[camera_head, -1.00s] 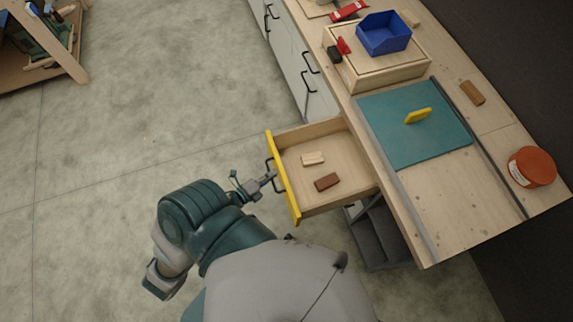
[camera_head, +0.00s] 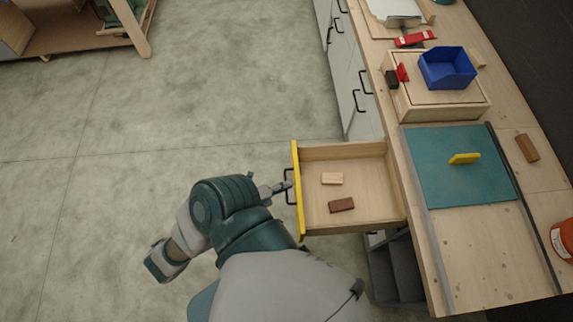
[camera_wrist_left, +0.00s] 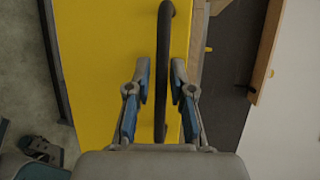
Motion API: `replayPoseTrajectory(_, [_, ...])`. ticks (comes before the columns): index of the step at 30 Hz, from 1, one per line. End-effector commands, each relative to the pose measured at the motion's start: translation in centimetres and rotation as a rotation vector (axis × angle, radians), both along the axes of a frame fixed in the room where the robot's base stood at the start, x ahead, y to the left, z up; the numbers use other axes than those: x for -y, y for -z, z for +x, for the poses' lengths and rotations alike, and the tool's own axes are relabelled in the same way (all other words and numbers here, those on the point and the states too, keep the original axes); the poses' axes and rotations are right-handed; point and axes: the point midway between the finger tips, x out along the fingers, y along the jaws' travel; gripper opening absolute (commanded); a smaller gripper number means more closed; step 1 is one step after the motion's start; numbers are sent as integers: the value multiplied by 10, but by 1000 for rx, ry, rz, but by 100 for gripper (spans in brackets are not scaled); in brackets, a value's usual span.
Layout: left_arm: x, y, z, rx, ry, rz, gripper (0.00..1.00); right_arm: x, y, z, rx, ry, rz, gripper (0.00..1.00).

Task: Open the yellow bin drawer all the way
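The drawer (camera_head: 372,165) with the yellow front (camera_head: 297,190) extends far out from the workbench, to the left in the head view. Its black bar handle (camera_head: 287,187) is on the front; the handle (camera_wrist_left: 165,30) runs upright in the left wrist view against the yellow face. My left gripper (camera_head: 277,188) is at the handle. A pale block (camera_head: 332,179) and a brown block (camera_head: 341,205) lie inside the drawer.
On the bench are a teal panel (camera_head: 440,185) with a yellow handle (camera_head: 464,159), a blue bin (camera_head: 447,68) on a wooden box (camera_head: 415,113), and an orange tub (camera_head: 565,240). Grey cabinets (camera_head: 350,55) run behind. The floor (camera_head: 200,80) left of the drawer is clear.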

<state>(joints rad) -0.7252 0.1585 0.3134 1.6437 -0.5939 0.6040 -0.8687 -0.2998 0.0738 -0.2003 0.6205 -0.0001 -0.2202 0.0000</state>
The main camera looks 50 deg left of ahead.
Motion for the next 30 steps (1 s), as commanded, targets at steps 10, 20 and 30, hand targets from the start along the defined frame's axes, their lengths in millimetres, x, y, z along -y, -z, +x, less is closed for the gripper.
replayPoseTrajectory(10, [-1,-2,-6,1,0,-1,23,12,1,-5,3,-4,-3,0])
replayPoseTrajectory(20, [-11,-14,-72,-3,-2,-1,23,9,1,-3,4,-2,0,0])
replayPoseTrajectory(30, [-18,-23,-114,-1,0,-1,23,8,1,-3,4,-2,0,0])
